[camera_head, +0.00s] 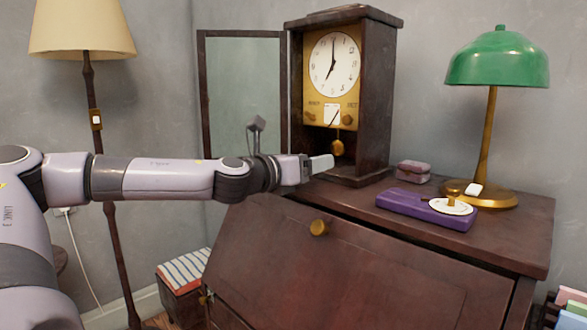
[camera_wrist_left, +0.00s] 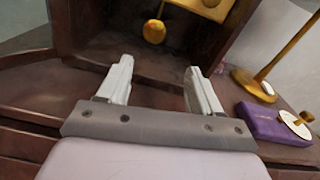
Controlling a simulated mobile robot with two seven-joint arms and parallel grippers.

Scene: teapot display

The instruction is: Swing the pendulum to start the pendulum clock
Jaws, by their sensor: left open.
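The pendulum clock (camera_head: 368,105) stands upright on the desk in a dark wooden case, its glass door (camera_head: 243,95) swung open to the left. Its gold pendulum bob (camera_head: 337,148) hangs below the dial in the head view. The bob also shows in the left wrist view (camera_wrist_left: 154,31), ahead of the fingers and nearer the left one. My left gripper (camera_head: 318,164) is in front of the clock's lower opening, apart from the bob. In the left wrist view its two fingers (camera_wrist_left: 159,82) are spread with nothing between them. My right gripper is not in view.
A purple case (camera_head: 425,208) with a white disc lies right of the clock, also visible in the left wrist view (camera_wrist_left: 268,124). A green lamp (camera_head: 497,58) and a small pink box (camera_head: 412,171) stand nearby. The desk's sloped front (camera_head: 340,270) lies below my arm.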

